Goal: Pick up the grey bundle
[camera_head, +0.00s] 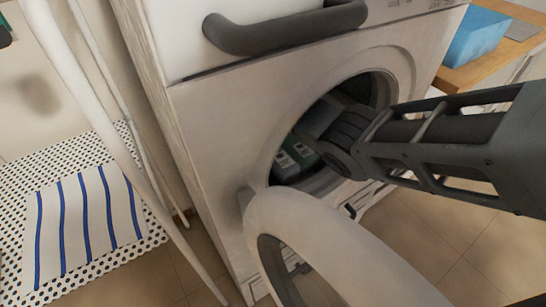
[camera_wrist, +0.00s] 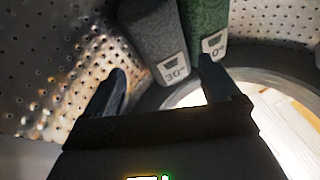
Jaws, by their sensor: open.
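The grey bundle (camera_wrist: 152,32) lies inside the metal drum and has a white tag reading 30°. It is at the top middle of the wrist view, ahead of my gripper. A green bundle (camera_wrist: 207,20) with a similar tag lies close on its right. My gripper (camera_wrist: 162,80) is open, with nothing between its fingers. The left finger is left of the grey bundle's near end; the right finger is by the green bundle's tag. In the head view, my arm reaches into the washing machine (camera_head: 225,125), and two tagged bundles show low in its opening, partly hidden.
The round door (camera_head: 300,225) hangs open in front of the machine. The perforated drum wall (camera_wrist: 60,50) is close on the left. A blue box (camera_head: 478,38) stands on a wooden top at right. A striped cloth (camera_head: 85,225) lies on a dotted surface at left.

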